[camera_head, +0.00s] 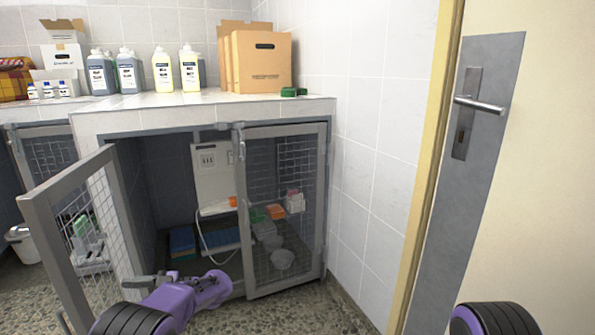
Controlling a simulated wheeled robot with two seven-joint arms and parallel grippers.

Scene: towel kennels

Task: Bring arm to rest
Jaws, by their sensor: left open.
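My left arm (165,304), purple and black, comes in from the bottom left.
The right mesh door (285,210) is shut before shelves and bowls (282,259). Bottles (190,70) and a cardboard box (262,60) stand on the tiled top (200,112). A white bucket (24,243) is at the left. A door with a metal handle (478,104) fills the right.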

